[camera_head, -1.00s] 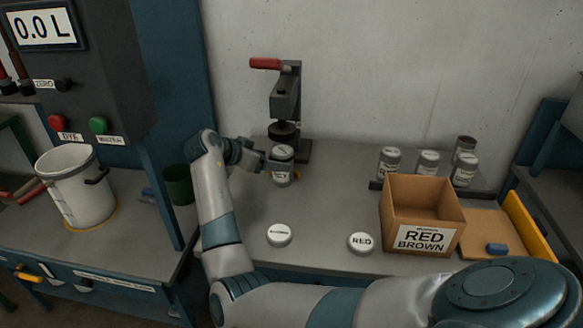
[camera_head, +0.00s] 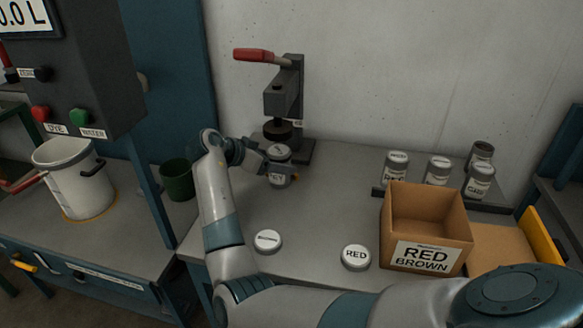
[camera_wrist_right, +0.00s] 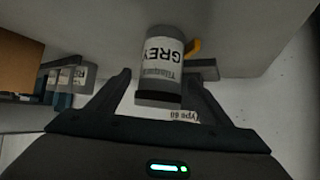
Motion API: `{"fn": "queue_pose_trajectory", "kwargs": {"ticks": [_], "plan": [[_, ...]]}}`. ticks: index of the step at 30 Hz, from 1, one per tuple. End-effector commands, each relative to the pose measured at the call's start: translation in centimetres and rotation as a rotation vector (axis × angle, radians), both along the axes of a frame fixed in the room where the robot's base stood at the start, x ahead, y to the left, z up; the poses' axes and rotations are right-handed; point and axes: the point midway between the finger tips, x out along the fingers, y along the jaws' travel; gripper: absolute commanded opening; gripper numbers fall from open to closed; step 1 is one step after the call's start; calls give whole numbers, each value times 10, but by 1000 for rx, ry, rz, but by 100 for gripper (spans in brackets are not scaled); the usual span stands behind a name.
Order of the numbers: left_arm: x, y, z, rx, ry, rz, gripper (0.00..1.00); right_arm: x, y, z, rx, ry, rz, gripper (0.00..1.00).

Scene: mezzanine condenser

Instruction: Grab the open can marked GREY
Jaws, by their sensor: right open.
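The can marked GREY (camera_head: 279,166) stands on the bench just in front of the lever press. It appears upright with a pale top; I cannot tell whether that top is a lid. In the right wrist view the GREY can (camera_wrist_right: 162,62) lies between the two finger tips, its label upside down. My right gripper (camera_head: 281,174) is open, reaching in from the left with its fingers around the can's sides. It also shows in the right wrist view (camera_wrist_right: 160,88). My left gripper is not in view.
The lever press (camera_head: 285,100) is close behind the can. Two round lids (camera_head: 268,241), one marked RED (camera_head: 356,257), lie in front. A cardboard box (camera_head: 425,264) and several cans (camera_head: 437,170) on a rack stand at right. A green cup (camera_head: 178,181) and white bucket (camera_head: 75,178) are left.

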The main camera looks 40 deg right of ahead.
Motion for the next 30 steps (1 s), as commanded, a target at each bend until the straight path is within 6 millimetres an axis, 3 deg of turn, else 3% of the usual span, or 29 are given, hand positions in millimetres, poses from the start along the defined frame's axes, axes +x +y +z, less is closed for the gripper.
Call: {"fn": "queue_pose_trajectory", "kwargs": {"ticks": [18, 20, 27, 30], "plan": [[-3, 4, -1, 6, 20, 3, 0, 0, 5, -4, 0, 1, -1, 72], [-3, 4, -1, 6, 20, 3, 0, 0, 5, -4, 0, 1, -1, 61], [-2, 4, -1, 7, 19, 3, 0, 0, 5, -4, 0, 1, -1, 3], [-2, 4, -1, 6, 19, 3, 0, 0, 5, -2, -1, -1, -1, 0]]}}
